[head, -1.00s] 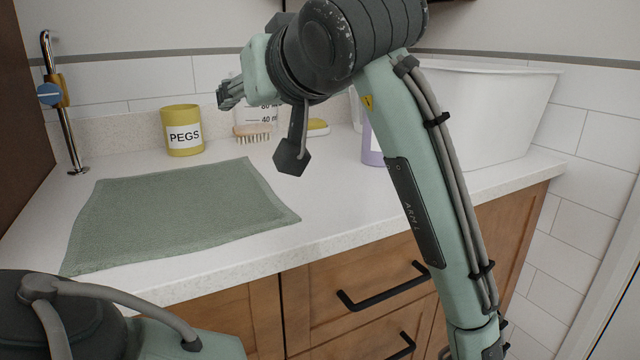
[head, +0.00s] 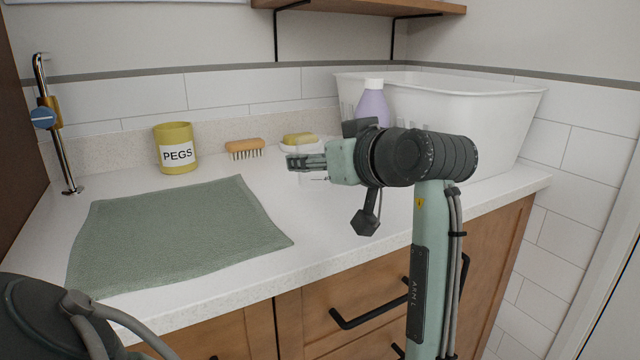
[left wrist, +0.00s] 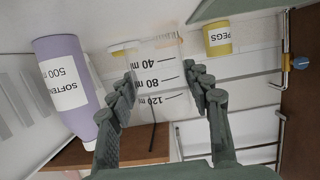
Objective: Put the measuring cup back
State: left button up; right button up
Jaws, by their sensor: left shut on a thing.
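My left gripper (head: 306,163) is over the counter, in front of the soap dish. It is shut on a clear measuring cup, whose see-through wall with 40, 80 and 120 ml marks (left wrist: 160,84) shows between the fingers (left wrist: 165,88) in the left wrist view, upside down. In the head view the cup is only a faint outline at the fingers; whether its base touches the counter I cannot tell. My right gripper is not in view.
On the counter (head: 225,290) stand a yellow PEGS pot (head: 176,149), a brush (head: 245,146), a soap dish (head: 300,141), a purple softener bottle (head: 373,104) and a white tub (head: 480,110). A green towel (head: 175,235) lies at left. A shelf (head: 360,6) hangs above.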

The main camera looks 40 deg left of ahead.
aim_at(328, 186)
pick_arm(q)
jog(key=shift+w+f, duration=0.25)
notch_tip(328, 186, down, 3)
jog(key=shift+f, duration=0.45)
jog(key=shift+f+b, duration=0.15)
jog(key=shift+b, duration=0.15)
jog(key=o, duration=0.9)
jog(key=shift+c, duration=0.2)
jog(key=shift+o, duration=1.5)
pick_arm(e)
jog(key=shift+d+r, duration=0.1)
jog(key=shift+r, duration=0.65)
